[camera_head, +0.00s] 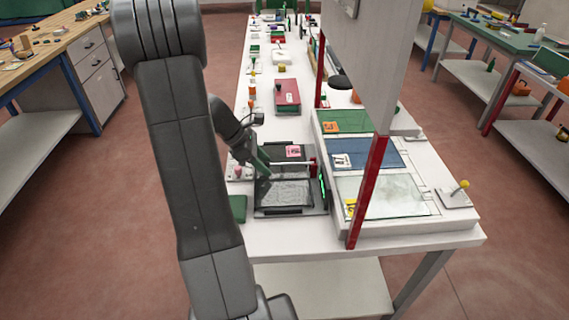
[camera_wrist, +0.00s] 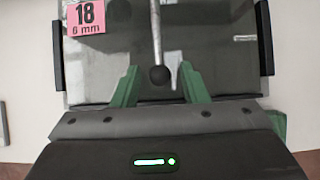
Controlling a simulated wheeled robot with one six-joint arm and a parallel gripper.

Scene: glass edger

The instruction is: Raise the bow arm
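A thin metal rod ending in a black ball knob (camera_wrist: 159,76), which looks like the bow arm, runs down from the top of the wrist view. In the head view the pale rod (camera_head: 292,164) lies low across the black-framed glass unit (camera_head: 287,210), with a red part at its right end. My gripper (camera_wrist: 160,82) has green fingers spread on either side of the knob, with gaps on both sides. It is open and holds nothing. In the head view my gripper (camera_head: 264,170) reaches down at the rod's left end, and the knob is hidden there.
A pink "18 6 mm" label (camera_wrist: 85,16) lies on the dark glass. To the right, a white rack (camera_head: 452,222) holds green, blue and clear panes. A red post (camera_head: 368,190) and a large grey panel (camera_head: 368,70) stand close right. A red box (camera_head: 287,95) sits farther back.

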